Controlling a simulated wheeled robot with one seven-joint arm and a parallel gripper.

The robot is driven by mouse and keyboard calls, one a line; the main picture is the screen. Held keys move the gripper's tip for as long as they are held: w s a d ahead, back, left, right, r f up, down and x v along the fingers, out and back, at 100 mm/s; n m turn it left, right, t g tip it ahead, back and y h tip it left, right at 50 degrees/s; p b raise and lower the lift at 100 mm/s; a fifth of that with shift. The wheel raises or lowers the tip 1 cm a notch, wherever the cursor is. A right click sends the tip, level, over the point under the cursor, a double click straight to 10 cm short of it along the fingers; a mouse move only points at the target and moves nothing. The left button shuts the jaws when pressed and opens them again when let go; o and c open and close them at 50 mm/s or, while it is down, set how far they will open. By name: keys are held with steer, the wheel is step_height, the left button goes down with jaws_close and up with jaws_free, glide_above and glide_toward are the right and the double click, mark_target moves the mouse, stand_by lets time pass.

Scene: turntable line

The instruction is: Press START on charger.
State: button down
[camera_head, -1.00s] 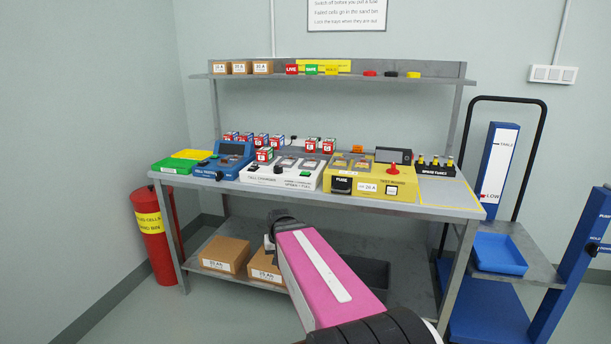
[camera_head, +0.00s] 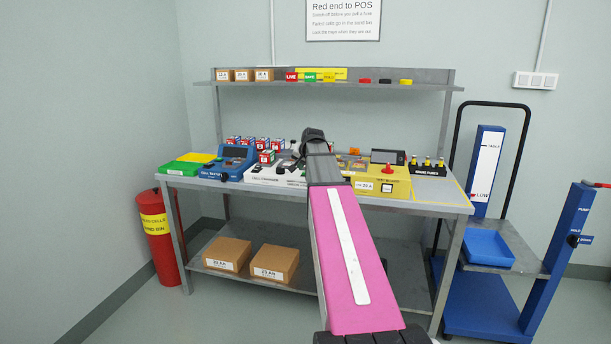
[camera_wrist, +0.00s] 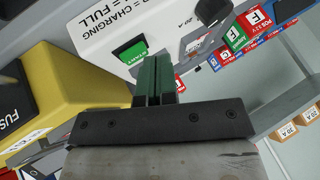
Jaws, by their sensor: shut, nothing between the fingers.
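The cell charger is a white box (camera_head: 262,174) on the bench, partly hidden behind my arm in the head view. In the wrist view its white top (camera_wrist: 120,22) fills the upper middle, with a green START button (camera_wrist: 131,51) beside printed charging text. My gripper (camera_wrist: 152,62) is shut and empty. Its fingertips are over the charger next to the green button, overlapping its lower right edge in the picture. I cannot tell whether they touch it. A dark opening with a clear cover (camera_wrist: 205,35) is to the right of the button.
The yellow fuse box (camera_wrist: 75,85) stands close on the left in the wrist view; it also shows in the head view (camera_head: 397,187). A blue tester (camera_head: 232,160) is to the charger's left.

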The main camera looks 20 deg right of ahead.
steer(key=w+d+r+m+t, duration=0.1)
steer(key=w+d+r, duration=0.1)
steer(key=r, duration=0.6)
steer(key=shift+w+d, duration=0.3)
steer(key=shift+d, duration=0.55)
steer(key=shift+f, duration=0.1)
steer(key=shift+f, duration=4.35)
steer(key=shift+f, duration=0.15)
steer(key=shift+f, duration=0.25)
steer(key=shift+f, duration=0.5)
steer(key=shift+r, duration=0.95)
